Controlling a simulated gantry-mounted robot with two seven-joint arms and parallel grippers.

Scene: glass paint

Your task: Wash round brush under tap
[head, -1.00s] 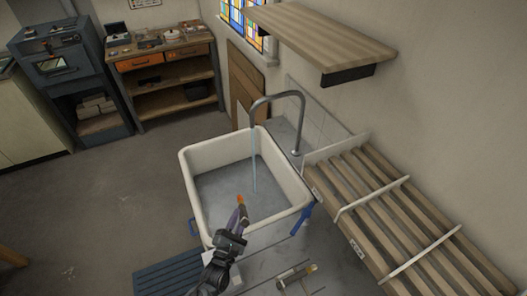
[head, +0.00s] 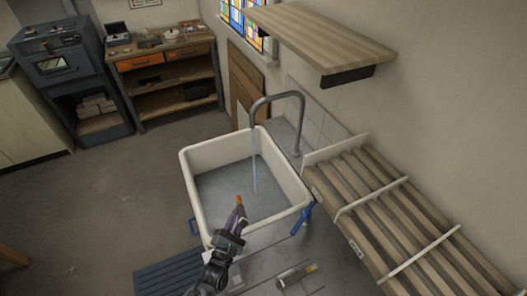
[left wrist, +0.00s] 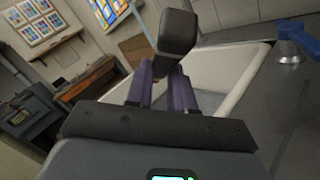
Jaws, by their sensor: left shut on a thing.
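My left gripper (head: 238,217) is shut on the brush, over the near part of the sink (head: 297,190). The brush shows as a small orange tip (head: 239,199) beyond the purple fingers; in the left wrist view a dark block (left wrist: 178,32) stands at the fingertips. Its bristles cannot be made out. The grey curved tap (head: 275,97) runs a thin stream of water (head: 254,172) into the sink. The orange tip appears left of and nearer than the stream, apparently apart from it. My right gripper is not in view.
A blue lever (head: 303,219) stands at the sink's right rim. A slatted wooden rack (head: 385,205) is at the right, and a wooden shelf (head: 320,40) hangs above. A blue slatted mat (head: 165,278) lies near left. Small tools lie on the near counter.

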